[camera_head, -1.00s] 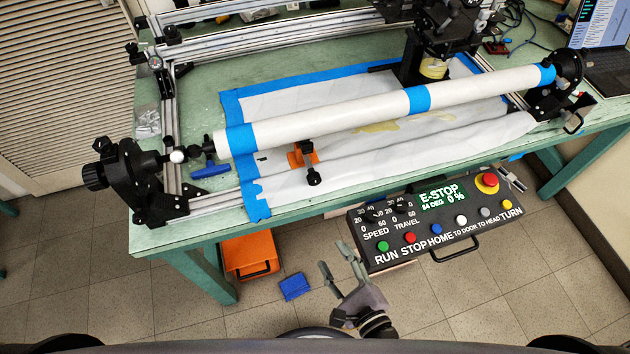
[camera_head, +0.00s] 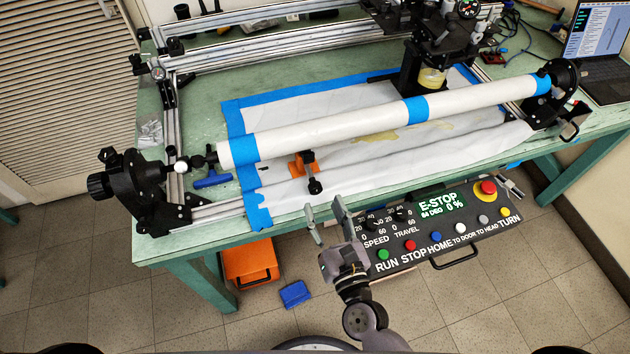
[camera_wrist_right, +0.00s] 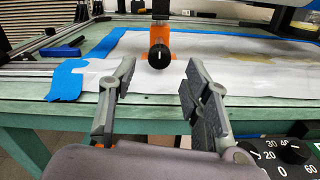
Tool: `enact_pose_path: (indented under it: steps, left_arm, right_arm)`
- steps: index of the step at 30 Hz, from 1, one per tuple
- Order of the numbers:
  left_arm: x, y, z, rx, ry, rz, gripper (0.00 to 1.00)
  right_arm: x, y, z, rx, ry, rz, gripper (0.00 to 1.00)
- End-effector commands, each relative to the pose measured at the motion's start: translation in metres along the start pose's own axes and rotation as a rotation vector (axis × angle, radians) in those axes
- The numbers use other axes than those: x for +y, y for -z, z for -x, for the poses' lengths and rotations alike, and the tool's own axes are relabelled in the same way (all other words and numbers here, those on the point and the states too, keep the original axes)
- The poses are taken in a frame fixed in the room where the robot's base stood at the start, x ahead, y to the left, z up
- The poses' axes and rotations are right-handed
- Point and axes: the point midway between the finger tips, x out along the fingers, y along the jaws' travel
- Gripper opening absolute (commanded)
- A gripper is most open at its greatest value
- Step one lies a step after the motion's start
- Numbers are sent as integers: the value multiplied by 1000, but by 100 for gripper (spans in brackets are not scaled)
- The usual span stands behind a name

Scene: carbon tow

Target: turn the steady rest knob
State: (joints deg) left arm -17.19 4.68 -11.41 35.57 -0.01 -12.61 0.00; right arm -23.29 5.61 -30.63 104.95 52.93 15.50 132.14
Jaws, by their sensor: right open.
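The steady rest is an orange bracket (camera_head: 297,166) with a black post under the white tube. Its round black knob (camera_head: 315,187) faces the front edge of the table. In the right wrist view the knob (camera_wrist_right: 159,56) has a white mark and sits beyond and between the fingers. My right gripper (camera_head: 326,222) is open and empty, in front of the table edge and a little below the knob, apart from it. The same gripper shows in the right wrist view (camera_wrist_right: 157,88). My left gripper is not in view.
The control panel (camera_head: 430,258) with knobs and coloured buttons is just right of my right gripper. The white tube (camera_head: 340,129) with blue tape runs above the steady rest. An orange bin (camera_head: 250,261) and a blue object (camera_head: 295,294) are on the floor.

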Motion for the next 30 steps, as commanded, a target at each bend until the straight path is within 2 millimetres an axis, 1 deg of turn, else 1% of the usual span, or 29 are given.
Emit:
enact_pose_path:
  steps: [1,6,9,12,16,23,30]
  left_arm:
    - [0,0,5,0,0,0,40]
    - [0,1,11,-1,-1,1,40]
    - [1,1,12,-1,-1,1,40]
    - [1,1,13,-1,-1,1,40]
    - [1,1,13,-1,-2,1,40]
    - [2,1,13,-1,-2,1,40]
    - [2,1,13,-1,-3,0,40]
  right_arm:
    - [1,-4,-13,-3,1,0,44]
    - [1,-3,-44,-1,0,0,44]
    - [0,-1,-56,-1,0,2,44]
    - [0,-1,-64,-1,0,2,44]
    - [0,0,-68,1,0,2,44]
    - [0,0,-68,1,0,2,44]
    - [0,0,-68,1,0,2,28]
